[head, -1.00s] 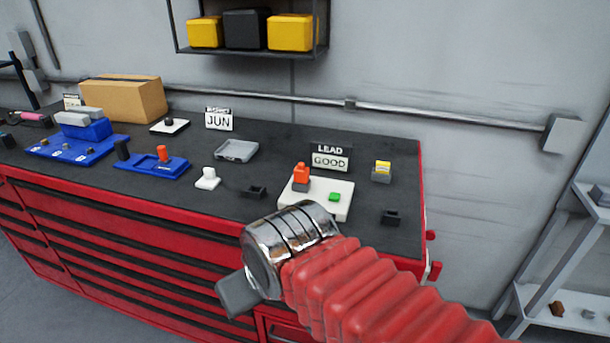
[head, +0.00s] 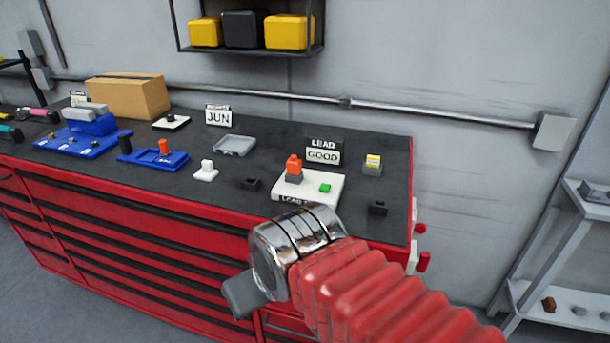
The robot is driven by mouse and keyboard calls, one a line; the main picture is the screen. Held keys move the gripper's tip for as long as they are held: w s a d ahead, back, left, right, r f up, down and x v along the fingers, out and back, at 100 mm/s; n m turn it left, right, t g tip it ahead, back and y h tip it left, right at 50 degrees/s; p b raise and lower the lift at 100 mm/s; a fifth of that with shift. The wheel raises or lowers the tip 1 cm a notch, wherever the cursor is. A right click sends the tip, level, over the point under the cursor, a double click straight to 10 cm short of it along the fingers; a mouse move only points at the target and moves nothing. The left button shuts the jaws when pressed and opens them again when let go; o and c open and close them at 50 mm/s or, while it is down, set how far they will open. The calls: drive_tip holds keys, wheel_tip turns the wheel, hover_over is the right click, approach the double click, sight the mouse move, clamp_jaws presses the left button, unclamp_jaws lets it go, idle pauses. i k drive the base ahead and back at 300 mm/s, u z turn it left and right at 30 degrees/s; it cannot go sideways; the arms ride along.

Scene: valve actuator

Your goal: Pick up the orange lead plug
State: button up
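The orange lead plug (head: 293,163) stands upright in a dark grey socket (head: 294,178) on the white lead board (head: 333,187). A small green block (head: 325,188) sits on the same board to its right. A sign (head: 323,151) reading "LEAD GOOD" stands behind it. My gripper (head: 240,296) is in front of the bench, lower left of the board and apart from the plug. Only one dark finger shows clearly, so I cannot see whether it is open. Another orange plug (head: 164,147) stands on a blue tray at the left.
A yellow-topped block (head: 373,165) and a black holder (head: 378,208) are right of the board. A white connector (head: 206,170), black clip (head: 251,184) and grey tray (head: 235,146) lie to its left. The red bench (head: 150,235) has protruding side handles.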

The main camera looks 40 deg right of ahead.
sight(294, 166)
drive_tip(key=k, duration=1.1)
drive_tip(key=u, duration=0.55)
drive_tip(key=i, duration=2.05)
drive_tip(key=z, duration=0.65)
